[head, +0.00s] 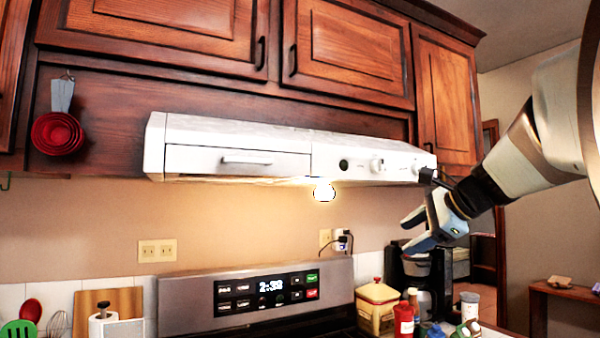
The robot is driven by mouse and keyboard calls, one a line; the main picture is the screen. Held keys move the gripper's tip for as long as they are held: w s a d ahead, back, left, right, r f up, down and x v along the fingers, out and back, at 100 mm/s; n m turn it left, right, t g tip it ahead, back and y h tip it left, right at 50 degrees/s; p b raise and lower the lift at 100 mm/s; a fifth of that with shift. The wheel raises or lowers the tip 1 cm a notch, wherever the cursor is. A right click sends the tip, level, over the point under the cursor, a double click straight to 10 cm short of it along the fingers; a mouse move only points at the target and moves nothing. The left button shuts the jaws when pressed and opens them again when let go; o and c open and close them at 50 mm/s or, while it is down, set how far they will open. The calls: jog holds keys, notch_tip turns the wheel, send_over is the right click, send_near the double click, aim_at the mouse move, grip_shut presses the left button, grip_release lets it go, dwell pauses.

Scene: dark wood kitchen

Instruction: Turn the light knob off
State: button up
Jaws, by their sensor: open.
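A white range hood (240,148) hangs under the wooden cabinets. On the right part of its front are a dark round spot (343,165), a white knob (377,166) and another white knob (416,170) near the right end. I cannot tell which one is the light knob. My gripper (407,236) is open and empty. It appears below and to the right of the knobs, apart from the hood, with its fingers pointing left.
A stove (255,292) with a lit clock panel stands below the hood. A yellow canister (377,305), a red bottle (404,318) and a dark coffee maker (420,275) stand right of it. Red measuring cups (57,132) hang at left.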

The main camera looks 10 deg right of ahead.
jog(key=w+d+r+m+t, duration=0.2)
jog(key=d+r+m+t, duration=0.25)
jog(key=d+r, duration=0.4)
jog(key=w+d+r+m+t, duration=0.25)
jog(key=d+r+m, duration=0.25)
jog(key=d+r, duration=0.3)
jog(key=f+x, duration=0.1)
jog(key=x, duration=1.1)
jog(key=shift+w+d, duration=0.25)
jog(key=shift+w, duration=0.2)
jog(key=shift+f, duration=0.1)
jog(key=shift+c, duration=0.3)
jog(key=c, duration=1)
jog(key=shift+o, duration=0.2)
